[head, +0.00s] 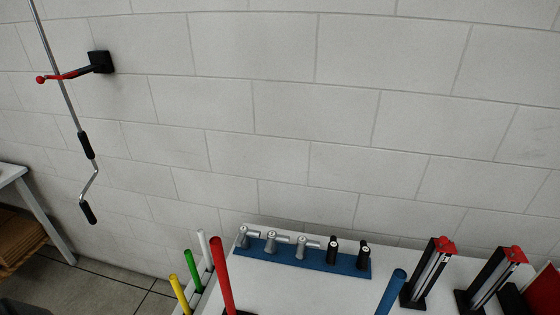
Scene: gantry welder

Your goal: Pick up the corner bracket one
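I cannot make out any part that is clearly a corner bracket. At the lower middle, a blue holder strip (312,262) lies on a white table top (440,268). Several silver fittings stand in its left part, among them one at the left end (243,237) and one in the middle (300,248). Two upright black pieces stand at its right part, one (333,249) left of the other (363,254). Neither of my grippers is in view.
Black stands with red tops (430,270) (492,278) rise at the right. Upright red (221,272), green (193,269), yellow (179,293), white (204,250) and blue (391,292) rods stand at the front. A crank rod (66,95) hangs from a wall hook (100,62).

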